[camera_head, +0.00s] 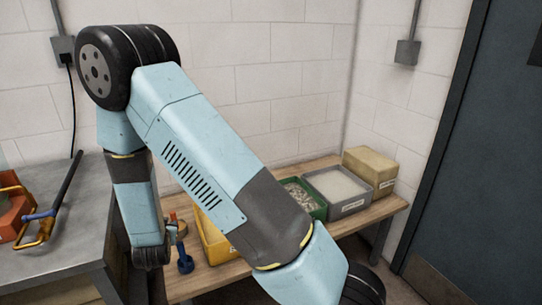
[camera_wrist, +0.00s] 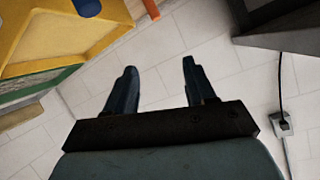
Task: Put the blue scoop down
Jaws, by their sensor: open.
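A small blue object (camera_head: 185,262) stands on the wooden bench beside the yellow bin; it may be the blue scoop, but its shape is too small to tell. A blue rounded end (camera_wrist: 87,7) shows at the top edge of the wrist view, over the yellow bin (camera_wrist: 60,35), mostly cut off. My gripper (camera_wrist: 159,67) is open, with its two dark fingers apart and nothing between them. White block wall shows behind the fingers. In the head view my arm hides part of the bench, and I cannot make out the fingertips there.
The wooden bench (camera_head: 365,218) holds the yellow bin (camera_head: 212,243), a green bin (camera_head: 318,205), a grey bin (camera_head: 345,188) and a tan box (camera_head: 370,165). A grey worktable (camera_head: 70,240) at left carries an orange case (camera_head: 10,212) and a yellow-framed tool. An orange stick (camera_wrist: 152,10) shows near the bin.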

